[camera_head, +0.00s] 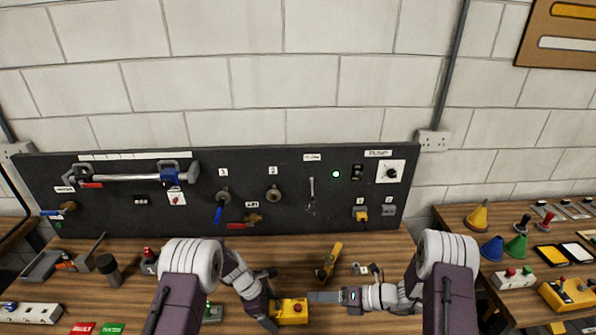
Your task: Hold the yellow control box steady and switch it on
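The yellow control box (291,312) lies on the wooden bench at the bottom middle, with a small red button on its top. My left gripper (271,302) is at the box's left side. Its dark finger parts are close to the box, but I cannot tell whether they grip it. My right gripper (312,297) points left, with its grey finger's tip at the box's upper right edge. Whether it touches the box is unclear, and its other finger is not distinguishable.
A black panel (240,190) with valves, switches and a lit green lamp stands behind the bench. A yellow-handled tool (329,261) lies behind my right gripper. Another yellow box (568,294) with a red button is at the far right. Green and red labels (111,329) lie at left.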

